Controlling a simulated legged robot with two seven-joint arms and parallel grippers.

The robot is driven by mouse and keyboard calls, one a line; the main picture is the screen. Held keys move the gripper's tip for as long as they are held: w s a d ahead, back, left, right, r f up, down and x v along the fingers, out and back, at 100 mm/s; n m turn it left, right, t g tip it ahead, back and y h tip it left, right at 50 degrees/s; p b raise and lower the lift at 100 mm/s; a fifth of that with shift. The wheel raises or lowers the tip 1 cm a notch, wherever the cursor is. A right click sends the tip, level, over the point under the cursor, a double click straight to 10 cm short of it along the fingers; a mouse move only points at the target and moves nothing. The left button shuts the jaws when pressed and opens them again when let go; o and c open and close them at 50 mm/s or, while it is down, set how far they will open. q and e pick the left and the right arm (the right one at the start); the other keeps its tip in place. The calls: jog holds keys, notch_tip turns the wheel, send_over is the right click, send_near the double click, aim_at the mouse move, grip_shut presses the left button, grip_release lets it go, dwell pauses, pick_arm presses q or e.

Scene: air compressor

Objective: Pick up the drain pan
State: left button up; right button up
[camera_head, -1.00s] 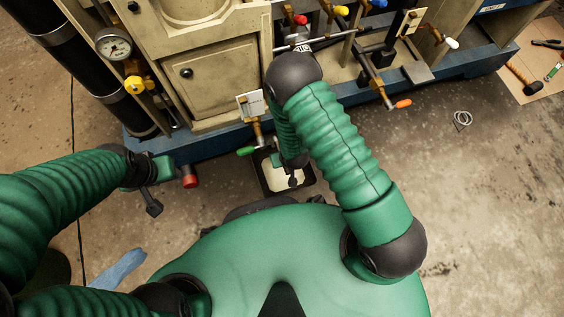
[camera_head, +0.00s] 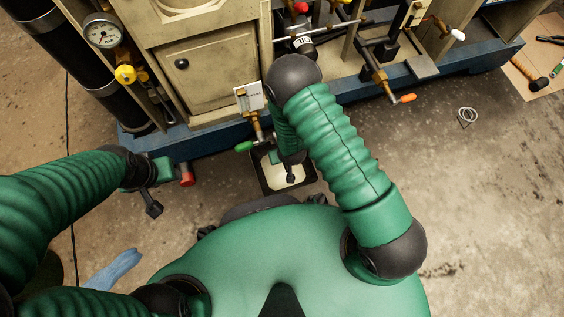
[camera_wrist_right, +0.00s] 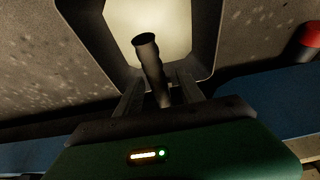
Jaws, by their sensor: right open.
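The drain pan (camera_head: 312,177) is a black, square pan with a pale inside. It stands on the floor in front of the compressor's blue base. My right gripper (camera_head: 290,172) reaches down over it and hides part of its inside. In the right wrist view, the pan (camera_wrist_right: 205,40) lies ahead of my open right gripper (camera_wrist_right: 157,88). A dark cylindrical piece stands between the fingers; I cannot tell what it belongs to. Finger contact with the pan is unclear. My left gripper (camera_head: 150,200) hangs at the left, away from the pan; its jaws are not clear.
The compressor's blue base (camera_head: 210,142) runs behind the pan. A green-handled valve (camera_head: 245,146) hangs by the pan's back edge. A blue glove-like item (camera_head: 115,268) lies at lower left. The floor at right is mostly clear.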

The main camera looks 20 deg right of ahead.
grip_shut()
dwell(1.4)
